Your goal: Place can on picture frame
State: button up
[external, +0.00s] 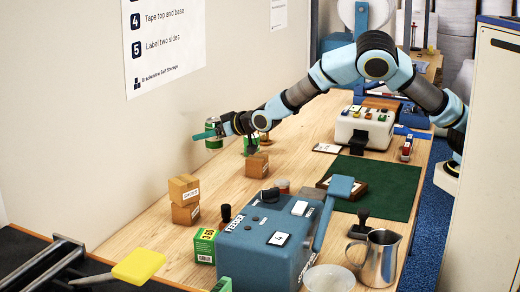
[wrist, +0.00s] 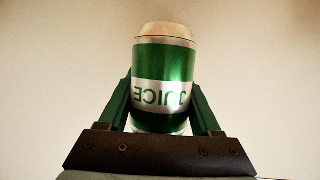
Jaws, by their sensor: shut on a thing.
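My gripper (external: 212,137) is shut on a green juice can (external: 213,142) and holds it above the left side of the workbench, near the wall. In the wrist view the can (wrist: 163,80) sits between the two green fingers (wrist: 163,112), its JUICE label reading upside down. A brown, flat, frame-like object (external: 346,194) lies on the green mat, right of the can. It looks like the picture frame, but the blue machine's handle hides part of it, so I cannot be sure.
Small cartons (external: 184,198) are stacked at the left, and another carton (external: 257,165) stands below my arm. A blue machine (external: 265,245) fills the front, beside a metal pitcher (external: 377,258). A white machine (external: 362,128) stands behind the green mat (external: 393,180). The mat's right part is clear.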

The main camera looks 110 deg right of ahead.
jog(key=s+d+r+n+t+y, duration=0.25)
jog(key=s+n+t+y, duration=0.2)
jog(key=s, duration=0.45)
jog(key=s+a+n+g+y+p, duration=0.1)
jog(key=s+a+n+y, duration=0.6)
jog(key=s+a, duration=0.45)
jog(key=s+a+n+y, duration=0.6)
jog(key=s+a+y, duration=0.15)
jog(key=a, duration=0.65)
jog(key=shift+g, duration=0.25)
jog(key=f, duration=0.2)
jog(key=s+f+p, duration=0.1)
jog(key=f, duration=0.1)
jog(key=shift+s+a+f, duration=0.15)
jog(key=shift+f, duration=2.5)
jog(key=o, duration=1.3)
jog(key=shift+f, duration=0.1)
